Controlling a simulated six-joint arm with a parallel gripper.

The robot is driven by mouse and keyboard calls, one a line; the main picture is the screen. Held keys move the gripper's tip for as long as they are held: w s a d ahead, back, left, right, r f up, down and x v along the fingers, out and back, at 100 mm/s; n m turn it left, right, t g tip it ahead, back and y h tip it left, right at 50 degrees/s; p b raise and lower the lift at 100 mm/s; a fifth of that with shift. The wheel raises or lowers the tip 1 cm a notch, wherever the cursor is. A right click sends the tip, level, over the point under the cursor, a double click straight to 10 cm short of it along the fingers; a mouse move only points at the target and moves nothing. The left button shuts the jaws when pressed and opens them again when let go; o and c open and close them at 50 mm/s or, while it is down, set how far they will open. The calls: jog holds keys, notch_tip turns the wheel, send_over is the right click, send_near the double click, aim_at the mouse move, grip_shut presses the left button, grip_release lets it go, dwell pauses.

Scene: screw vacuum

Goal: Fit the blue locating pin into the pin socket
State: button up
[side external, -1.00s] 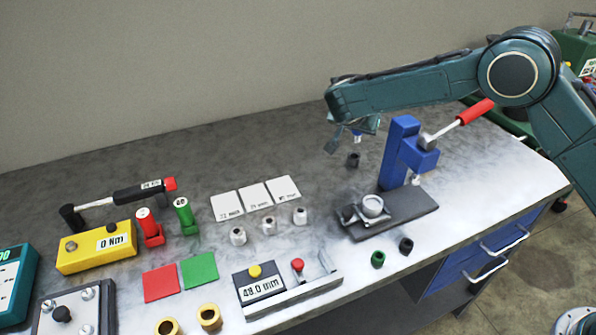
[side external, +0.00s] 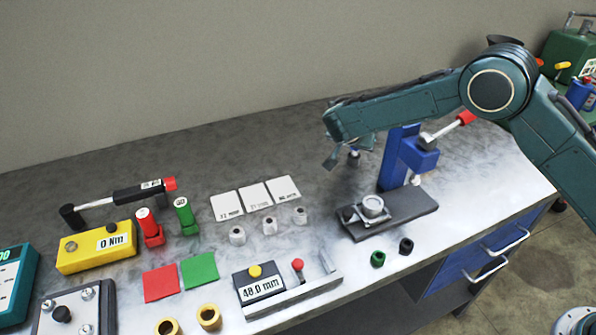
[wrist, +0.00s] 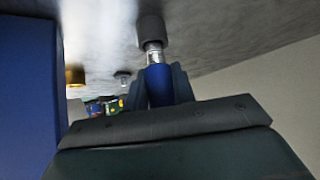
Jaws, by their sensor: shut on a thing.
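My gripper (wrist: 158,84) is shut on the blue locating pin (wrist: 160,88), holding it by its blue body. In the wrist view the pin's silver end points at the dark grey pin socket (wrist: 150,29), in line with it. The silver end meets the socket's mouth; I cannot tell how deep it sits. In the side external view my gripper (side external: 345,155) is low over the bench behind the blue press, with the blue pin (side external: 354,153) showing small between the jaws. The socket is mostly hidden there.
The blue press (side external: 394,160) with its red-handled lever and dark base plate (side external: 415,207) stands close to the right of my gripper. White cards (side external: 255,197) and several small metal parts lie to the left. The bench behind the cards is clear.

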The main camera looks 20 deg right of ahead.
jog(key=shift+f, duration=0.4)
jog(key=o, duration=1)
jog(key=shift+r, duration=0.15)
jog(key=shift+r, duration=0.5)
jog(key=v, duration=1.2)
